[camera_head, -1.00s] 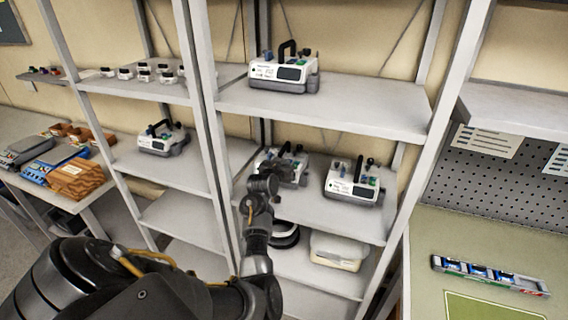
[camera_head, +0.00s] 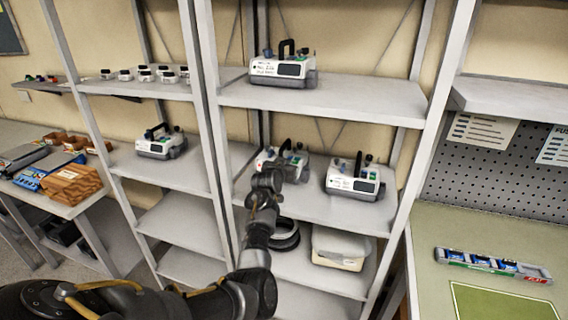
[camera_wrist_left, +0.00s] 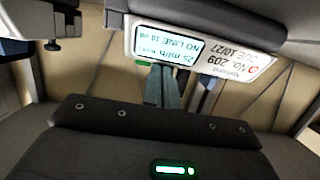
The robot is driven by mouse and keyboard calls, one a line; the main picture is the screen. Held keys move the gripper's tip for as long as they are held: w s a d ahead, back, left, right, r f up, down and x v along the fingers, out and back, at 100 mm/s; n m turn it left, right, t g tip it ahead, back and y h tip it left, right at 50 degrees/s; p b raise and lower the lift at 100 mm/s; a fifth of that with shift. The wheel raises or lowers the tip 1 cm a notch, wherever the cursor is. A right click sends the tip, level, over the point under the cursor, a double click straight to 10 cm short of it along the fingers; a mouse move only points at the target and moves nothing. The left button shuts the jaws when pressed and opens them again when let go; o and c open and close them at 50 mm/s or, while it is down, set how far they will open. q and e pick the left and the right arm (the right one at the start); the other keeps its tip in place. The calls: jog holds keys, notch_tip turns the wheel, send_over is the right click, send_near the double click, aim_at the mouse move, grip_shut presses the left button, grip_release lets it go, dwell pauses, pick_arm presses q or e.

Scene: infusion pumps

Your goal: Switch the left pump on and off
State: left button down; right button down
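The left pump (camera_head: 296,162) is a white and grey box with a dark handle on the middle shelf, partly hidden behind my left gripper (camera_head: 268,178). In the left wrist view the pump (camera_wrist_left: 235,62) appears upside down at the top. Its screen (camera_wrist_left: 168,42) is lit pale and reads "NO LINE", beside a "No. 209" label. A green spot shows at the screen's edge. My left gripper is close in front of the pump; its fingertips are not clear, and contact cannot be told. The right pump (camera_head: 354,182) stands on the same shelf. My right gripper is out of view.
Another pump (camera_head: 283,68) stands on the shelf above, and one (camera_head: 161,143) on the left rack. Shelf posts (camera_head: 207,110) stand beside my left arm. A pale bin (camera_head: 340,247) sits on the shelf below.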

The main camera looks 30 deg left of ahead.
pick_arm(q)
jog(key=shift+s+a+f, duration=0.15)
jog(key=shift+s+a, duration=0.05)
jog(key=shift+a, duration=0.1)
notch_tip(320, 180, up, 5)
jog(key=d+p, duration=0.1)
jog(key=p, duration=0.4)
jog(key=b+v, duration=0.4)
jog(key=v, duration=0.5)
jog(key=shift+s+d, duration=0.15)
jog(key=shift+s, duration=0.05)
jog(key=shift+f, duration=0.15)
